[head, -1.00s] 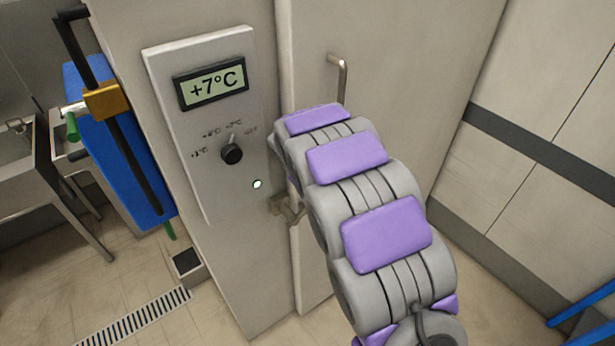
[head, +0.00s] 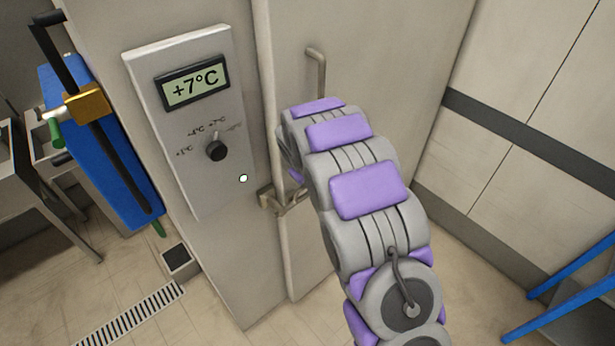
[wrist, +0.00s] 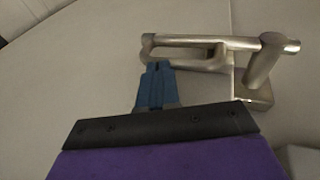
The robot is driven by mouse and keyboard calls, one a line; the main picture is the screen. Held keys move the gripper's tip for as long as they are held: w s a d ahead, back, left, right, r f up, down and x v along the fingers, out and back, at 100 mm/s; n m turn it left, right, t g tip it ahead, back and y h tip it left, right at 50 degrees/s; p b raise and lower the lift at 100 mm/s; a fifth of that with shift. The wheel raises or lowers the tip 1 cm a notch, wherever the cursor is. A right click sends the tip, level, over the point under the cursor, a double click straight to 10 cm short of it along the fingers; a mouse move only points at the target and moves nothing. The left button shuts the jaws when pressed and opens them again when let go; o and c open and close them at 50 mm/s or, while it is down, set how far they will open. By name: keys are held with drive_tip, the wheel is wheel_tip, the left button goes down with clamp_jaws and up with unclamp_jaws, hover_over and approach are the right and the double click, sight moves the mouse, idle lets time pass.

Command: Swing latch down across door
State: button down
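The cold-room door (head: 395,60) is closed beside the control panel's wall. The metal latch (head: 272,201) sits at the door's edge in the head view, partly hidden by my arm. In the wrist view the latch (wrist: 262,72) has a thick post at the right and a looped bar running left. My gripper is hidden behind the arm in the head view.
A control panel (head: 185,120) reading +7°C with a black knob (head: 216,151) is left of the door. A bent door handle (head: 318,68) stands above my arm. A blue board (head: 105,165) hangs at left; blue rails (head: 560,285) stand lower right. A floor drain (head: 130,320) lies in front.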

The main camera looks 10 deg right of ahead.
drive_tip(key=shift+s+d+f, duration=0.25)
drive_tip(key=shift+f, duration=0.2)
drive_tip(key=shift+r, duration=0.1)
drive_tip(key=v, duration=1.7)
drive_tip(key=shift+w+r, duration=0.2)
drive_tip(key=shift+r, duration=0.25)
drive_tip(key=shift+a, duration=0.2)
drive_tip(key=s+d+f+m+g+b, duration=0.15)
drive_tip(key=s+d, duration=0.25)
drive_tip(key=s, duration=0.6)
drive_tip(key=s+d+m+g+b, duration=0.2)
drive_tip(key=s+d+m+b, duration=0.15)
drive_tip(key=s, duration=0.65)
drive_tip(key=s+f+m+g+y+b, duration=0.1)
drive_tip(key=s+f, duration=0.1)
drive_tip(key=s, duration=0.8)
drive_tip(key=s+f+m+g+y+b, duration=0.1)
drive_tip(key=s+f+b, duration=0.1)
drive_tip(key=s, duration=0.9)
drive_tip(key=shift+s+d+f+b, duration=0.3)
drive_tip(key=shift+d+f, duration=0.15)
drive_tip(key=shift+f, duration=0.15)
